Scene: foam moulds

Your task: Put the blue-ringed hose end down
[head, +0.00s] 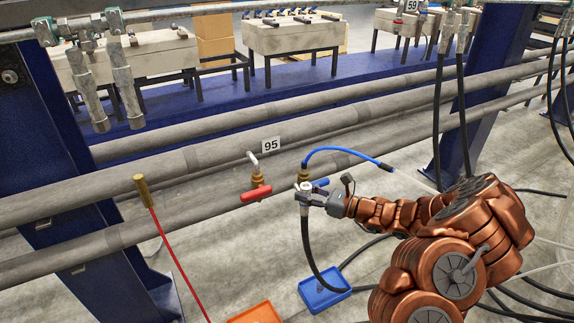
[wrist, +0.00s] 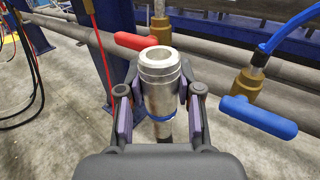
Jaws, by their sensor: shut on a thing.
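My gripper (wrist: 159,110) is shut on the blue-ringed hose end (wrist: 160,80), a silver metal coupling with an open round top and a blue ring low on it. It stands upright between the two finger pads. In the head view, my gripper (head: 311,196) holds it in front of the pipes, well above the floor. Its black hose (head: 307,245) hangs down from the gripper and curves to the right near the blue tray (head: 325,293) on the floor. The lower part of the coupling is partly hidden by the fingers.
A red-handled valve (head: 257,192) is just left of my gripper, and a blue-handled valve (wrist: 258,116) is close on the right in the wrist view. An orange tray (head: 256,315) lies left of the blue tray.

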